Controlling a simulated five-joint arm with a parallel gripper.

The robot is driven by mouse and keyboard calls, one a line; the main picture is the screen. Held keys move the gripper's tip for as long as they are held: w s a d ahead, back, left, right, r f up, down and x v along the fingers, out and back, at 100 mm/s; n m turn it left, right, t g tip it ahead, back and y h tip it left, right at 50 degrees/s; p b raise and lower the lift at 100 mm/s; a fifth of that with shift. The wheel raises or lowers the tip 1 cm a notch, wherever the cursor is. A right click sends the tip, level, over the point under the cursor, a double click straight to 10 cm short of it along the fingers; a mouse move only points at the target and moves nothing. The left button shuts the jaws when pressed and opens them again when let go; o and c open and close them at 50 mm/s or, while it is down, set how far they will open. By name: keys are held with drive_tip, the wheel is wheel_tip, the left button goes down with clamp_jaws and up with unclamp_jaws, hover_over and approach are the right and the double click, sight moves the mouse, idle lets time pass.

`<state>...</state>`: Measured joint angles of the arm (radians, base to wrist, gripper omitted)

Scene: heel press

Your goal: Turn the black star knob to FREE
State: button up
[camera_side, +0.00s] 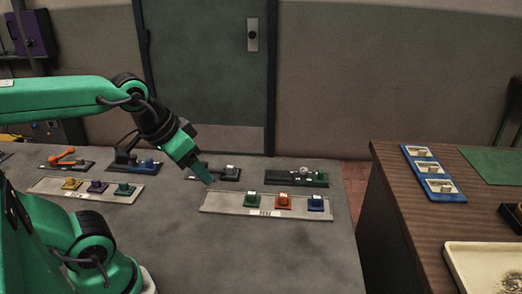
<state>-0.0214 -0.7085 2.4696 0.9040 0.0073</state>
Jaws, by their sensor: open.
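My gripper (205,178) is in the middle of the side view, pointing down and to the right above the grey table. It is open, with nothing visible between its fingers. A dark base plate (228,174) lies just behind the fingertips and is partly hidden by them. I cannot make out a black star knob or a FREE mark clearly. A dark fixture with a black upright part (124,155) and a blue block stands to the left of my gripper, but its shape is too small to tell.
A pale tray (228,203) with green, orange and blue blocks lies right of my gripper. Another pale tray (50,188) with several coloured blocks lies left. An orange lever (66,154) and a dark plate with a round gauge (318,180) stand behind. The front table is clear.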

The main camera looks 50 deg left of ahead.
drive_tip(key=w+a+f+n+g+y, duration=0.1)
drive_tip(key=w+a+f+n+g, duration=0.15)
drive_tip(key=w+a, duration=1.05)
drive_tip(key=w+a+f+g, duration=0.1)
drive_tip(key=a+f, duration=0.2)
drive_tip(key=a, duration=0.3)
drive_tip(key=w+a+f+n+g, duration=0.1)
drive_tip(key=a+f, duration=0.3)
drive_tip(key=a, duration=0.2)
drive_tip(key=w+a+f+n+g+h, duration=0.1)
drive_tip(key=w+a+f, duration=0.1)
drive_tip(key=a+f, duration=0.2)
drive_tip(key=shift+a+f, duration=0.25)
drive_tip(key=shift+a, duration=1.05)
drive_tip(key=shift+a+f+n, duration=0.2)
drive_tip(key=shift+a+n, duration=0.05)
drive_tip(key=shift+f, duration=3.95)
